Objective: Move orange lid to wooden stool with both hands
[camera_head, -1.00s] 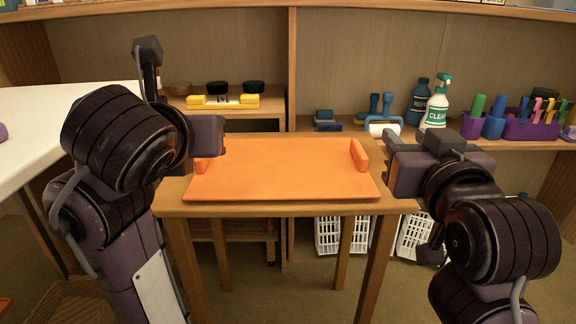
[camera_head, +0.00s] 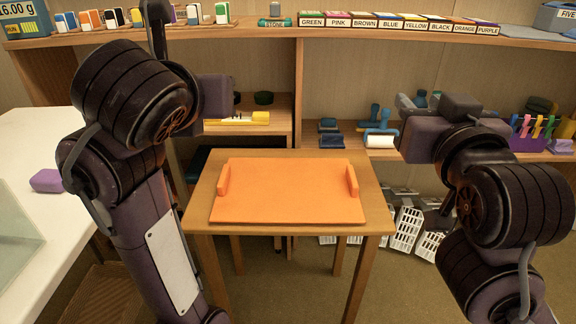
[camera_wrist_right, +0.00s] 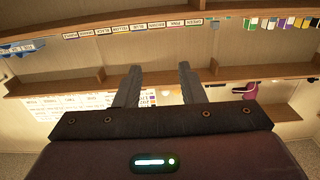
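The orange lid (camera_head: 288,192) lies flat on the wooden stool (camera_head: 205,222), with its two raised handles at the left and right ends. My right gripper (camera_head: 402,103) is to the right of the stool and above it, apart from the lid. In the right wrist view its two fingers (camera_wrist_right: 159,85) stand apart with nothing between them. My left gripper (camera_head: 225,97) is above and left of the lid, apart from it; its fingers are hidden behind its housing and arm.
Shelves behind hold yellow items (camera_head: 238,119), blue tools (camera_head: 378,130) and a purple bin (camera_head: 528,138). Labelled boxes (camera_head: 400,22) line the upper shelf. A white table (camera_head: 40,140) with a purple block (camera_head: 46,181) stands at left. White baskets (camera_head: 406,228) sit behind the stool.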

